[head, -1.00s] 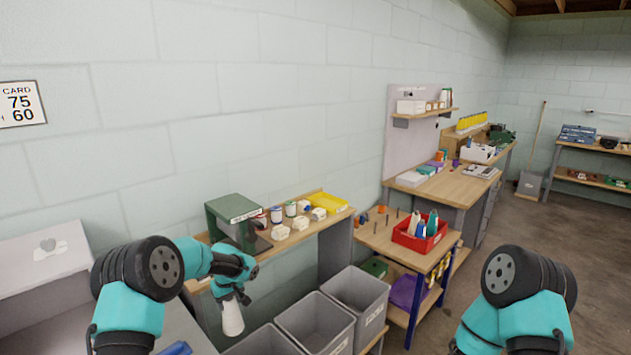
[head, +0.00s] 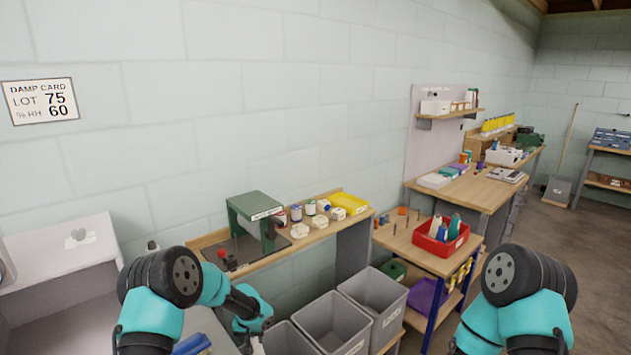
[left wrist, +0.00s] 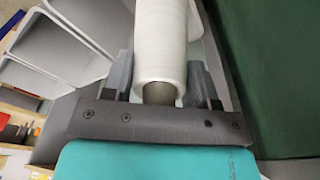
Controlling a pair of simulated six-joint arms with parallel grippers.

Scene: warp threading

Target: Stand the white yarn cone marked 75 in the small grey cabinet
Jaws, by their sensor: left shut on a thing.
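My left gripper (head: 254,326) is low in front of the bench in the head view, partly hidden by its own arm. In the left wrist view the gripper (left wrist: 165,90) is shut on a white yarn cone (left wrist: 160,42). The cone's dark core end lies between the fingers and its number does not show. A light grey cabinet (head: 72,240) stands at the left of the head view, to the left of my gripper. Its front looks open, and part of it is cut off. My right gripper is not in view; only its arm shows.
Grey bins (head: 330,325) stand right of my left gripper. The wooden bench (head: 318,237) behind holds a green machine (head: 255,207), pots and a yellow tray (head: 348,203). A red crate (head: 440,238) is farther right.

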